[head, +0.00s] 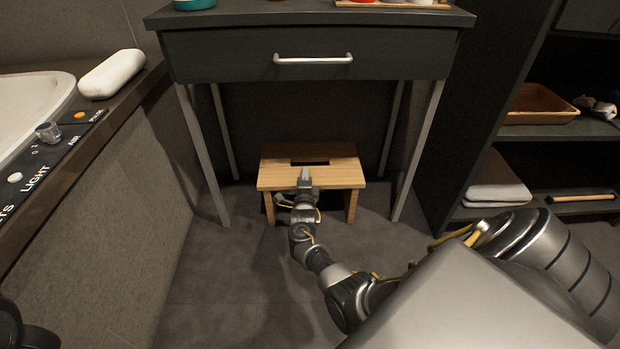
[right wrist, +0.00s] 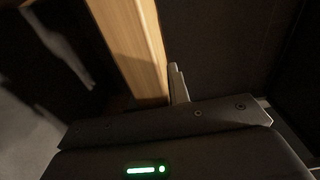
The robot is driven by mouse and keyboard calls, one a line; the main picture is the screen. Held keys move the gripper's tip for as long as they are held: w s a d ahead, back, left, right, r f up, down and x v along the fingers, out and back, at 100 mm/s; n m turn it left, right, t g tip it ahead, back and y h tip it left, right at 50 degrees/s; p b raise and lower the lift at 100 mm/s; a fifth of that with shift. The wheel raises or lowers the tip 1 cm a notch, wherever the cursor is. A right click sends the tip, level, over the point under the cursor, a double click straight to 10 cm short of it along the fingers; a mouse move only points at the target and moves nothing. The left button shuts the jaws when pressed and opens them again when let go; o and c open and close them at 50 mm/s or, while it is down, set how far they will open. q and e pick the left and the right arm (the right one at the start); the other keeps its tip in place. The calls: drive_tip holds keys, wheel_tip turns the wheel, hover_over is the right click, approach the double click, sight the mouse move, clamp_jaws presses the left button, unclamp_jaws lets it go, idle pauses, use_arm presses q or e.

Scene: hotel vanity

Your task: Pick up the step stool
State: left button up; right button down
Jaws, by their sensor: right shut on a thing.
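The wooden step stool (head: 335,172) stands upright on the floor under the vanity table, with a dark slot in its top. My right gripper (head: 305,176) is at the front edge of the stool's top and is shut on it. In the right wrist view a wooden board of the stool (right wrist: 132,45) runs up from the gripper (right wrist: 176,88), where one finger shows beside it. The other finger is hidden. My left gripper is not in view.
The vanity table (head: 210,60) with a drawer stands over the stool, its thin metal legs (head: 418,150) on both sides. A bathtub ledge (head: 95,135) is at left. Open shelves (head: 560,130) with a tray and towels are at right. Floor in front is clear.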

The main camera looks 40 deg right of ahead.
idle(0.7)
drive_tip(key=shift+w+r, duration=0.1)
drive_tip(key=shift+r, duration=0.15)
